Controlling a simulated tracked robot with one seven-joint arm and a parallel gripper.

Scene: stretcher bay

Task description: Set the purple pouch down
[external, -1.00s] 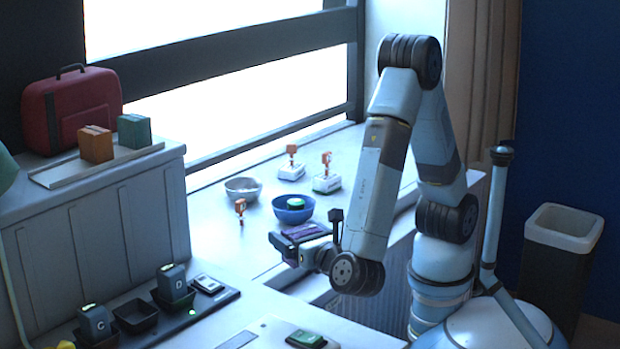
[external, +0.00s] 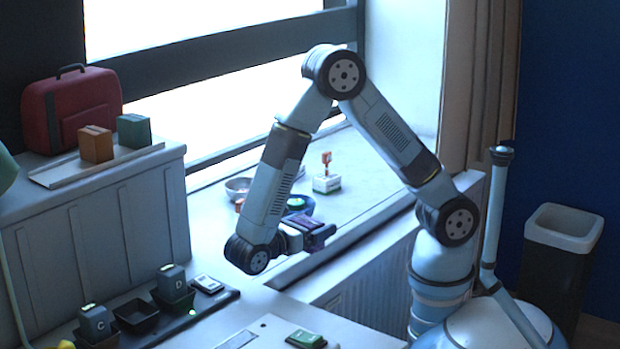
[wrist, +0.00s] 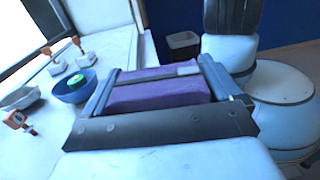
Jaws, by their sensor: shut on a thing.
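The purple pouch (wrist: 160,92) lies between the two fingers of my gripper (wrist: 158,90) in the wrist view, with a finger against each side. A dark strip and a small grey tab cross its top. In the external view my gripper (external: 309,234) is low over the front edge of the window sill, pointing right. Only part of the purple pouch (external: 306,224) shows there, between the fingers. The pouch is held up; I cannot tell how far it is above the sill.
A blue bowl (wrist: 73,86) with a green thing in it, a metal bowl (wrist: 20,97) and several orange-topped stamps (external: 327,182) stand on the sill (external: 365,180). A charger strip (external: 215,300) with dark units is on the near desk. A bin (external: 562,250) stands at right.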

